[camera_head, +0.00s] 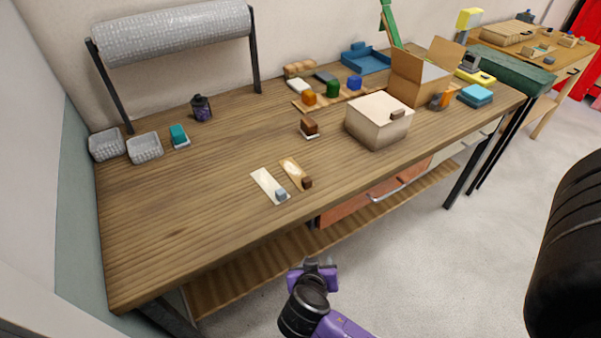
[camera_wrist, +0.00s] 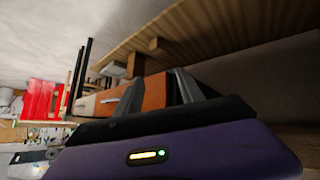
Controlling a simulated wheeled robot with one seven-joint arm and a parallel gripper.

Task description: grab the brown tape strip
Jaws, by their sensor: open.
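A tan-brown strip (camera_head: 290,170) lies flat on the wooden table near its front edge, with a small dark brown block (camera_head: 307,183) at its near end. A whitish strip (camera_head: 264,181) with a grey-blue block (camera_head: 281,195) lies just left of it. My gripper (camera_head: 319,263) is in front of the table, below the tabletop edge and apart from both strips. In the wrist view, its two dark fingers (camera_wrist: 185,88) stand apart with nothing held between them. I cannot make out the brown strip in the wrist view.
A cream box (camera_head: 375,128) and an open cardboard box (camera_head: 418,78) stand right of the strips. A small brown block (camera_head: 309,125) sits behind them. A grey roll on a stand (camera_head: 175,32) is at the back. The table's left front is clear. An orange drawer (camera_head: 345,203) is under the tabletop.

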